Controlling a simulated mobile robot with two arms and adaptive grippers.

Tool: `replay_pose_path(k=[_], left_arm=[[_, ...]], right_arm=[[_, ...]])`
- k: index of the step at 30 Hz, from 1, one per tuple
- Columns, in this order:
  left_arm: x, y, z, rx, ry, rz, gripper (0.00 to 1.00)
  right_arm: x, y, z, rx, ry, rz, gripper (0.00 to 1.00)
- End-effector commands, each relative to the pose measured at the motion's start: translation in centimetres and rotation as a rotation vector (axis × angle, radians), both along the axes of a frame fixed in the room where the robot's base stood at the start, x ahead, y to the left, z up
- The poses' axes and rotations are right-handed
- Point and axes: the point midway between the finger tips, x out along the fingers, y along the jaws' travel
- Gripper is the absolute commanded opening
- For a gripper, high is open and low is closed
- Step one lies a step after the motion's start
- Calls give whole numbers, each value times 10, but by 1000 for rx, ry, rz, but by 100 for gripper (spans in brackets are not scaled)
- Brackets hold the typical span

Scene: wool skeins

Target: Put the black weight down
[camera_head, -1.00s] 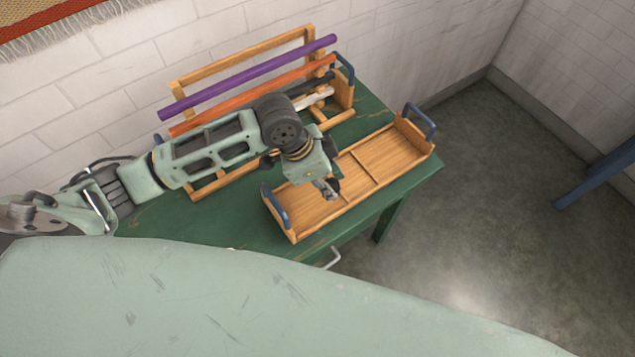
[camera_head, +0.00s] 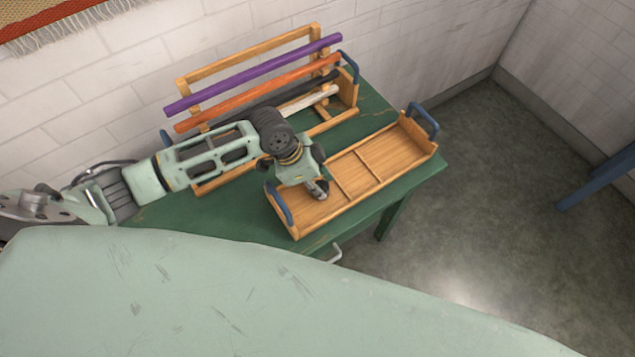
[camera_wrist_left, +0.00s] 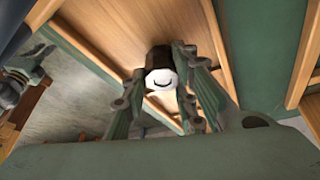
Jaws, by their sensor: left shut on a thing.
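My left gripper (camera_head: 318,189) is over the left compartment of a wooden tray (camera_head: 390,155) with blue end handles. In the left wrist view its two fingers are closed on the black weight (camera_wrist_left: 158,56), a small dark cylinder with a white end face toward the camera. The tray's wooden floor (camera_wrist_left: 110,22) shows behind it. The weight is mostly hidden by the gripper in the head view. I cannot tell whether it touches the tray floor.
The tray stands on a green table (camera_head: 225,220) near its right edge. Behind it a wooden rack (camera_head: 250,55) carries a purple rod (camera_head: 250,76), an orange rod (camera_head: 255,93), and darker and white rods. The tray's right compartments are empty. A white wall is behind.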

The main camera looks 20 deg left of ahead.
Motion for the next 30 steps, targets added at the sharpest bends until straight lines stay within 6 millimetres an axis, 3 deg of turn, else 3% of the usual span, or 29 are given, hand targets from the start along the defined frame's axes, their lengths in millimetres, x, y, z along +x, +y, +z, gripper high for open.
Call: replay_pose_path(k=[7,19,30], left_arm=[[0,0,-1,0,1,0,45],[0,2,6,1,-1,-1,45],[-8,28,73,2,-4,1,45]], right_arm=[[2,1,0,1,-4,-1,0],[3,1,0,1,-5,-2,0],[4,1,-2,1,-6,-2,0]])
